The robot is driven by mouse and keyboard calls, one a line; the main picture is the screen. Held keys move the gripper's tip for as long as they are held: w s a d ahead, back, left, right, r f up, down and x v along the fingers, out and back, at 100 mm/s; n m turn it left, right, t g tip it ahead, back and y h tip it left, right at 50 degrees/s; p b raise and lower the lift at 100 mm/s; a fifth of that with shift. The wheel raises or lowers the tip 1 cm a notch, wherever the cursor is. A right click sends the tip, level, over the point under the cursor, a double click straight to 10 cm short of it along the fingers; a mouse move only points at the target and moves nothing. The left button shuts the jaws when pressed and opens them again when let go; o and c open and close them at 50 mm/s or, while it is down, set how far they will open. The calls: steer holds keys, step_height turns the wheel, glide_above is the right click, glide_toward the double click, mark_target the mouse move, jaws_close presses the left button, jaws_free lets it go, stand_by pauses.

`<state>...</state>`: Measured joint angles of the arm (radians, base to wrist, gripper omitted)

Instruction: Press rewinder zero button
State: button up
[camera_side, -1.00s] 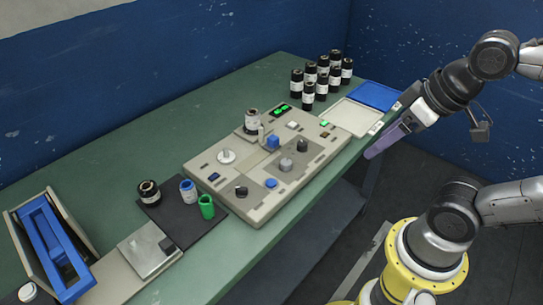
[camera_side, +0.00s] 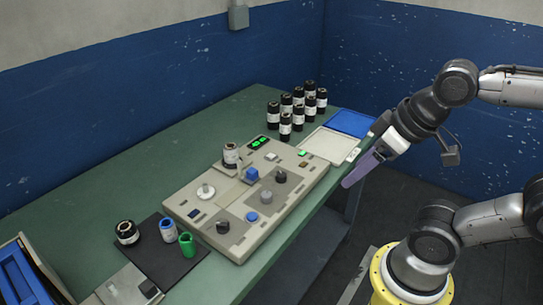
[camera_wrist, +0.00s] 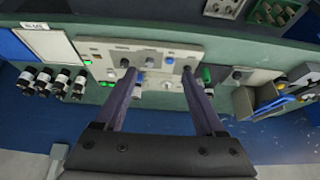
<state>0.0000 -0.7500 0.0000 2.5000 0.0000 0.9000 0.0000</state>
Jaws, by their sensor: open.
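The beige control panel (camera_side: 283,205) lies on the green table and also shows in the wrist view (camera_wrist: 184,49). It carries a round blue button (camera_side: 251,216), a small dark blue button (camera_side: 194,214), a white button (camera_side: 270,156), a green-lit button (camera_side: 303,151), dark knobs and a green display (camera_side: 258,141). No label is legible, so I cannot tell which button is the rewinder zero. My gripper (camera_side: 353,177) is open and empty, off the table's front edge, to the right of the panel and apart from it. In the wrist view its two purple fingers (camera_wrist: 158,72) are spread and overlap the panel.
A white tray (camera_side: 328,146) and a blue tray (camera_side: 350,123) lie right of the panel. Several black rolls (camera_side: 285,126) stand behind. A dark mat (camera_side: 165,256) with black, blue and green cylinders is at left. Air over the panel looks clear, apart from its raised roll and blue block.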

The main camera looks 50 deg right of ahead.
jaws_close()
stand_by(1.5)
